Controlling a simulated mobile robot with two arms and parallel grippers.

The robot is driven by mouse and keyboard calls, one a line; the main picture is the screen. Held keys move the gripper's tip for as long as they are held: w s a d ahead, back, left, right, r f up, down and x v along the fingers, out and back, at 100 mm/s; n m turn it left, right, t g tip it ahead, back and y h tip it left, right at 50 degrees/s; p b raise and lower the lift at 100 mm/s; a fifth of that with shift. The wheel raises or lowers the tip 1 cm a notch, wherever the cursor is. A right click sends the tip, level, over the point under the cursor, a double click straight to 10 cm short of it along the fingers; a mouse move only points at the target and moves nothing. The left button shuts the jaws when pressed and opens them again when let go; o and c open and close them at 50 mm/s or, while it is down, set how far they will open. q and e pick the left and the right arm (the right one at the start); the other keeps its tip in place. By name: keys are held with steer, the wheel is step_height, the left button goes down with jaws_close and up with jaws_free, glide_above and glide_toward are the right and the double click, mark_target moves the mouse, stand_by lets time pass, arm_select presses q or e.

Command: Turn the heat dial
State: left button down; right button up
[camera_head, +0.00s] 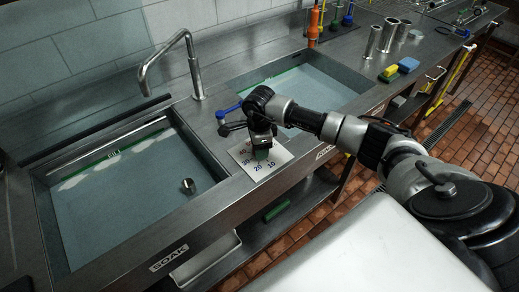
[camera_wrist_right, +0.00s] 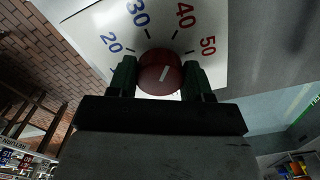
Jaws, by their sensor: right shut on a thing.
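The heat dial is a round red knob (camera_wrist_right: 158,80) with a short white line, on a white plate (camera_head: 278,160) with a numbered scale. In the wrist view the plate shows 20 and 30 in blue and 40 and 50 in red. The white line tilts slightly right, roughly towards the 40 tick. My right gripper (camera_head: 262,152) is over the plate, its two dark green fingers (camera_wrist_right: 160,76) shut on the knob from both sides. In the head view the gripper hides the knob. My left gripper is not in view.
A left sink (camera_head: 110,210) with a small metal cup (camera_head: 188,186) and a right sink (camera_head: 345,92) flank the plate. A tall faucet (camera_head: 190,62) and a blue-handled valve (camera_head: 226,112) stand behind. Steel cylinders (camera_head: 388,36) and sponges (camera_head: 408,65) are at the right.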

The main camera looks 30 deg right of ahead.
steer(key=m+b, duration=0.1)
steer(key=m, duration=0.3)
steer(key=shift+m+b, duration=0.3)
steer(key=shift+b, duration=0.05)
steer(key=shift+d+m+b, duration=0.1)
steer(key=shift+m+b, duration=0.45)
steer(key=shift+m, duration=1.75)
steer(key=o, duration=0.9)
step_height(320, 180, up, 11)
steer(key=shift+f+b, duration=0.1)
steer(key=shift+b, duration=1)
